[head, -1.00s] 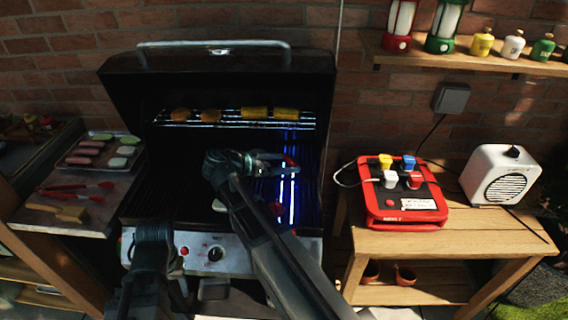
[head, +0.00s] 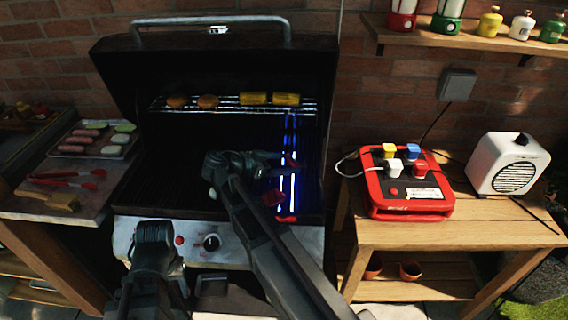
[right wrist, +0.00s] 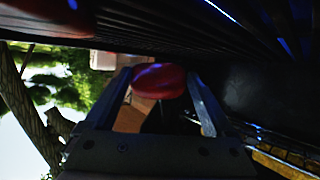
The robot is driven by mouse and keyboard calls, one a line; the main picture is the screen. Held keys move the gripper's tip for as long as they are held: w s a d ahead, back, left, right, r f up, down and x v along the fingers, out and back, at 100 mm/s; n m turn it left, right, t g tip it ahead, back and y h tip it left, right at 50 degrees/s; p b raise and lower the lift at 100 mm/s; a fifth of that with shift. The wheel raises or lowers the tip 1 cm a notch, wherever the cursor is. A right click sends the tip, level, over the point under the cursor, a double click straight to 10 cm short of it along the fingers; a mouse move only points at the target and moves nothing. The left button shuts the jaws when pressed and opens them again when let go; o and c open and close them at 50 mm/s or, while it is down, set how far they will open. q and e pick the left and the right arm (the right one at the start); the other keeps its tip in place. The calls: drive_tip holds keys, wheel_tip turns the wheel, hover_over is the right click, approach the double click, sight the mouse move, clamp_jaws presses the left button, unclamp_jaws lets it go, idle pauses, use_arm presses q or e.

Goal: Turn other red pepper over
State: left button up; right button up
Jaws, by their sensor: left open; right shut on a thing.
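My right gripper (head: 284,161) reaches over the lower grate of the open grill (head: 165,200), its fingers pointing right. It is shut on a red pepper (right wrist: 158,80), which shows between the fingertips in the right wrist view and only as a small red patch in the head view. Another red piece (head: 273,197) shows beside my right arm, partly hidden; I cannot tell its shape. My left gripper (head: 160,297) is low in front of the grill, open, with its fingers hard to make out.
The upper rack (head: 230,104) holds patties and corn. A tray (head: 100,152) of food, red tongs (head: 68,180) and a brush (head: 50,200) lie on the left shelf. A red power box (head: 405,205) and white heater (head: 507,163) stand on the right table (head: 450,236).

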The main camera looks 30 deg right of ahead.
use_arm(q)
drive_tip(key=shift+f, duration=0.15)
use_arm(e)
drive_tip(key=shift+f, duration=0.15)
drive_tip(key=shift+f+b, duration=0.5)
drive_tip(key=shift+b, duration=0.15)
use_arm(q)
drive_tip(key=shift+f, duration=0.45)
use_arm(e)
drive_tip(key=o, duration=1.2)
